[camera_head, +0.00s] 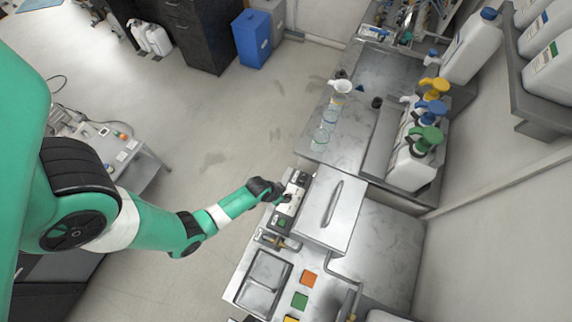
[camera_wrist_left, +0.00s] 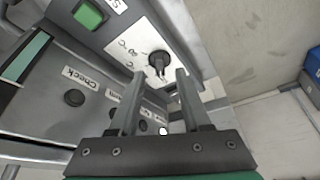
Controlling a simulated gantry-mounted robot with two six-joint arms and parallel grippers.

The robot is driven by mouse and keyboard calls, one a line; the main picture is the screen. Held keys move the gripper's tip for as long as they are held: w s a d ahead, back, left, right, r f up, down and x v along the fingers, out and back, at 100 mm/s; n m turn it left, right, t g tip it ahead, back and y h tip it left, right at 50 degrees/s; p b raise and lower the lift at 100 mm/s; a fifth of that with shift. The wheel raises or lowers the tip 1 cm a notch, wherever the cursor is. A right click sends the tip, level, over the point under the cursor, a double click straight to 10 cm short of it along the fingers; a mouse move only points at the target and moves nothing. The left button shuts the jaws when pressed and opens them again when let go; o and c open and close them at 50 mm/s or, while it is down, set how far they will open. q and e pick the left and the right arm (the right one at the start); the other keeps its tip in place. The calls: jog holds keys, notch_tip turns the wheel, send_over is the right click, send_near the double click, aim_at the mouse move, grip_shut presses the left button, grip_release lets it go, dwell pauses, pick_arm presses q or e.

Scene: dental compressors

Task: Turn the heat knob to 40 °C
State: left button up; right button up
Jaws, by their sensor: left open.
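The heat knob (camera_wrist_left: 160,60) is a round black knob on a white dial plate in the left wrist view. Printed °C marks stand beside it, but the numbers are too small to read surely. My left gripper (camera_wrist_left: 157,82) is open, its two fingers pointing toward the knob, with the knob just beyond and roughly between the tips. Contact cannot be told. In the head view my left gripper (camera_head: 272,192) is at the front panel of the metal bath unit (camera_head: 330,210) and hides part of the panel. My right gripper is not in view.
A green switch (camera_wrist_left: 89,14) sits beside the dial, and a black button (camera_wrist_left: 74,97) is near a "Check" label. Open floor (camera_head: 200,130) lies left of the unit.

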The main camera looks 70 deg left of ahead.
aim_at(287, 196)
pick_arm(q)
jog(key=shift+b+x, duration=0.45)
jog(key=shift+x, duration=1.15)
jog(key=shift+w+r, duration=0.1)
grip_shut()
